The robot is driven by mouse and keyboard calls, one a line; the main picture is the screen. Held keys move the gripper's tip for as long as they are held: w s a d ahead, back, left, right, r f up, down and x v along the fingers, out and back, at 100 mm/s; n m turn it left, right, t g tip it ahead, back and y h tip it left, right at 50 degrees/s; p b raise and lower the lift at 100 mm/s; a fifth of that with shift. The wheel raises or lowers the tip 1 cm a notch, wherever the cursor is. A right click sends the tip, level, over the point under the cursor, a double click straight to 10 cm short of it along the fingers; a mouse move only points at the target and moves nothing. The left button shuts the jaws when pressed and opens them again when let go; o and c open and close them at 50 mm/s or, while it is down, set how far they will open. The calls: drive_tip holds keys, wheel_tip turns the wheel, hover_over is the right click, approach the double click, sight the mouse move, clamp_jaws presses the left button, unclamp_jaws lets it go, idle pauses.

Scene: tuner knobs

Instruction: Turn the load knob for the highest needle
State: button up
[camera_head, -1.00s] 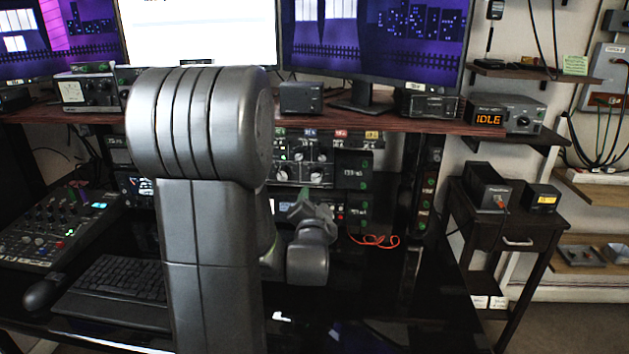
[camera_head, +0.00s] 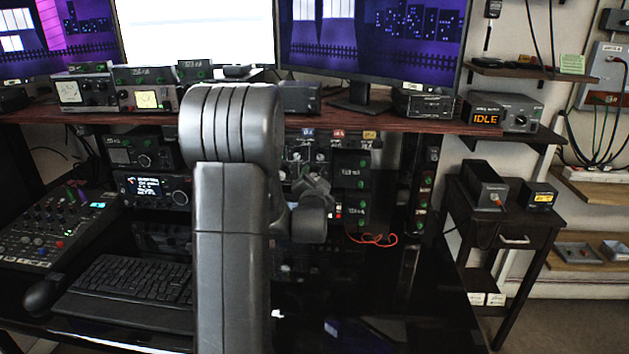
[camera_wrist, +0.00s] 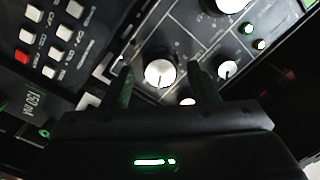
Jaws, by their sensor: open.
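In the wrist view a white-capped round knob (camera_wrist: 160,73) on a grey panel (camera_wrist: 185,35) stands between the two fingers of my gripper (camera_wrist: 162,71). The fingers are open, with a gap on each side of the knob; contact cannot be told. The labels are too small to tell whether this is the load knob. In the head view my arm hides part of the rack, and my gripper (camera_head: 314,184) is near the knob panel (camera_head: 305,153). A lit meter (camera_head: 147,99) and a second meter (camera_head: 70,92) sit on the shelf; their needles are unreadable.
Beside that knob are a larger knob (camera_wrist: 226,4) and a smaller one (camera_wrist: 228,69). A button panel (camera_wrist: 60,35) lies to the left. The wooden shelf (camera_head: 400,123) overhangs the rack. A keyboard (camera_head: 133,284) and an orange cable (camera_head: 373,240) are on the desk.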

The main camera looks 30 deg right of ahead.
drive_tip(key=c, duration=1)
drive_tip(key=shift+n+b, duration=0.3)
drive_tip(key=shift+b, duration=0.15)
drive_tip(key=shift+f+n+b, duration=0.15)
drive_tip(key=shift+n+b, duration=0.35)
drive_tip(key=shift+b, duration=0.2)
drive_tip(key=n+b, duration=0.6)
drive_tip(key=n, duration=0.1)
drive_tip(key=shift+a+n+g+b, duration=0.1)
drive_tip(key=shift+n+g+b, duration=0.2)
drive_tip(key=shift+b, duration=0.05)
drive_tip(key=n, duration=0.4)
drive_tip(key=shift+r+b, duration=0.3)
drive_tip(key=shift+w+n+p, duration=0.1)
drive_tip(key=shift+n+p, duration=0.45)
drive_tip(key=shift+n, duration=1.35)
